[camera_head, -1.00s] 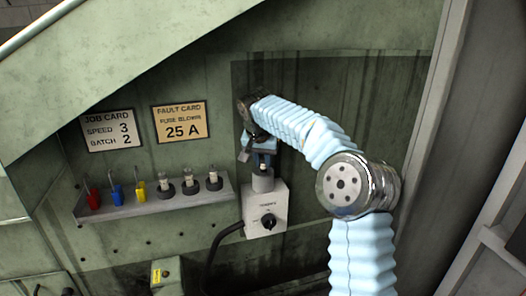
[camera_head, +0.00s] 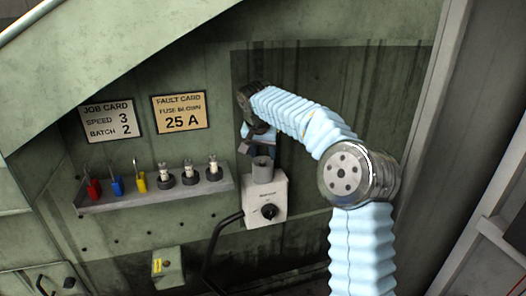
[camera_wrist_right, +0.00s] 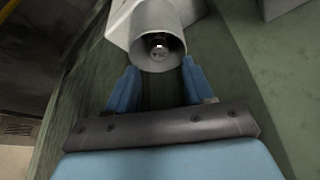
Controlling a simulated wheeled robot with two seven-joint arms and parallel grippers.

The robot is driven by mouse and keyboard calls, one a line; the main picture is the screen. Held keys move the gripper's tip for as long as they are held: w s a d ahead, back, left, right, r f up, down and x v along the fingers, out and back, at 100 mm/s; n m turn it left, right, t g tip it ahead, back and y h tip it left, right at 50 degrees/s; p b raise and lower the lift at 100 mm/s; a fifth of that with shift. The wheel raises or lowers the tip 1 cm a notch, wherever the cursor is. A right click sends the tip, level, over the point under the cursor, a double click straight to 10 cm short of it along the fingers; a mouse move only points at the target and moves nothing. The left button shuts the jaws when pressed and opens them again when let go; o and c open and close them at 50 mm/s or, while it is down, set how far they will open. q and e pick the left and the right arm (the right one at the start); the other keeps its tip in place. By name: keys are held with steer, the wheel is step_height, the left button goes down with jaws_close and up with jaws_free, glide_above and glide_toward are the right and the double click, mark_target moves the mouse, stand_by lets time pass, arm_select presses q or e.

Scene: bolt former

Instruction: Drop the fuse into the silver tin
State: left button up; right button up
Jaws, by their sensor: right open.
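A grey, open-topped cylindrical cup (camera_head: 263,171) stands on a white box with a knob; it is the only tin-like vessel I see. In the right wrist view, the cup (camera_wrist_right: 157,20) shows its open mouth, with a small round, shiny end, apparently the fuse (camera_wrist_right: 158,49), down inside it. My right gripper (camera_head: 259,144) is just above the cup in the head view. In the right wrist view, my right gripper (camera_wrist_right: 158,78) has its blue fingers apart and nothing between them. My left gripper is out of view.
A shelf (camera_head: 150,197) at left holds red, blue and yellow padlock-like items and three glass-bodied fuses (camera_head: 188,172) in dark holders. The fault card (camera_head: 180,112) reads 25 A.

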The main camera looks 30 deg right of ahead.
mark_target(263, 161)
step_height(263, 161, up, 7)
stand_by(0.6)
stand_by(0.3)
